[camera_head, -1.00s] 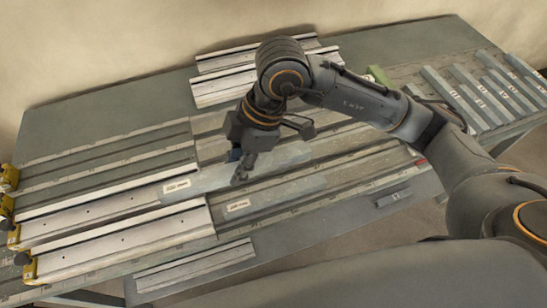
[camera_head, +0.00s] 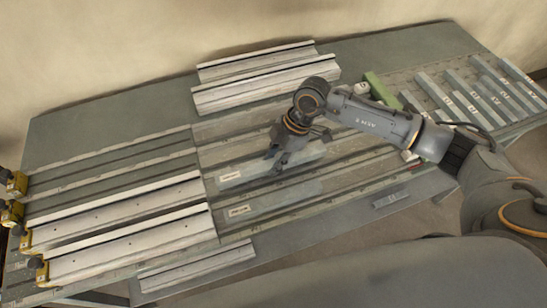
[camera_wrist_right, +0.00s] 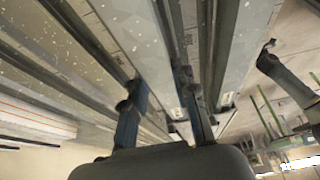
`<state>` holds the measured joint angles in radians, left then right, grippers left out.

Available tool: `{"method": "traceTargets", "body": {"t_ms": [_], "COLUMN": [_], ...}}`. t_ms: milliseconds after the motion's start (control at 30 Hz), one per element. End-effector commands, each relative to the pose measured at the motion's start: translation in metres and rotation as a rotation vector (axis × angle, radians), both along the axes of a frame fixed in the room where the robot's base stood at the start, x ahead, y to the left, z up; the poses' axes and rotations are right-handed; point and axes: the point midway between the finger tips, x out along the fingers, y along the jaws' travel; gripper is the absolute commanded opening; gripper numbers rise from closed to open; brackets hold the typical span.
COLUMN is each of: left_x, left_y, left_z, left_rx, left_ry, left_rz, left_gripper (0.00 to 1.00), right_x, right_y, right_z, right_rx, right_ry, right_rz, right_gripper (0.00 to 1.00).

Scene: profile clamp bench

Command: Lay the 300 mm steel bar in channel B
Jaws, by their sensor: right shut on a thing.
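A pale grey flat bar with a small white label (camera_head: 240,174) lies along the grooved middle of the bench. My right gripper (camera_head: 278,168) is shut on this bar near its right half. In the right wrist view the gripper's two fingers (camera_wrist_right: 160,98) stand either side of a pale speckled strip (camera_wrist_right: 145,35). Whether the bar touches the bench or hangs just above it I cannot tell. A second labelled flat bar (camera_head: 270,202) lies parallel in front of it. The labels are too small to read, so I cannot tell the bar's length or which groove is channel B. My left gripper is not in view.
Pale rail profiles (camera_head: 130,248) lie on the left, with yellow clamps (camera_head: 14,185) at their ends. Two more profiles (camera_head: 265,80) lie at the back. Several numbered bars (camera_head: 465,108) sit on a rack at right, beside a green block (camera_head: 380,88). Small pieces (camera_head: 391,199) lie in front.

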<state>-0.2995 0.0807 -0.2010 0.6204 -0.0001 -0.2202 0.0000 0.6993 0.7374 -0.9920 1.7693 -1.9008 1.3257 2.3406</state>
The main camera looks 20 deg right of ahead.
Motion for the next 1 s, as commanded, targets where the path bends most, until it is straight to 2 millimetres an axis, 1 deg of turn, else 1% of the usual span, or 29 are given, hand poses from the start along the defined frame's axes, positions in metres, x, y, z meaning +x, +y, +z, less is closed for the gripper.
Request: {"method": "traceTargets", "body": {"t_ms": [33, 333, 800, 833, 867, 900, 933, 1000], "left_x": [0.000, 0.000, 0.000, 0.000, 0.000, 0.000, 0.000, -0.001], "left_y": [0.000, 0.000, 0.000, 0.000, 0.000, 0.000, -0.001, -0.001], "left_z": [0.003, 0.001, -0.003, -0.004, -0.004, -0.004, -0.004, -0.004], "left_rx": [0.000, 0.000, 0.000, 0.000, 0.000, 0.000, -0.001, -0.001], "left_ry": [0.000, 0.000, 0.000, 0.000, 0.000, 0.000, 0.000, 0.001], "left_rz": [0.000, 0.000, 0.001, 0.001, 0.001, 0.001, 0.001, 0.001], "left_gripper": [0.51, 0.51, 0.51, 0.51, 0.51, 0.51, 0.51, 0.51], "right_x": [0.001, 0.001, -0.002, -0.003, -0.003, -0.003, -0.003, -0.003], "right_y": [0.000, 0.000, 0.000, -0.001, -0.001, -0.001, -0.001, -0.002], "right_z": [-0.001, -0.005, -0.020, -0.022, -0.022, -0.023, -0.023, -0.023], "right_rx": [0.001, 0.001, -0.004, -0.006, -0.006, -0.007, -0.007, -0.008], "right_ry": [-0.001, -0.003, 0.004, 0.007, 0.007, 0.007, 0.008, 0.010], "right_rz": [-0.002, -0.001, 0.001, 0.001, 0.000, 0.000, 0.000, 0.000], "right_gripper": [0.00, 0.00, 0.00, 0.32, 0.38, 0.46, 0.50, 0.50]}}
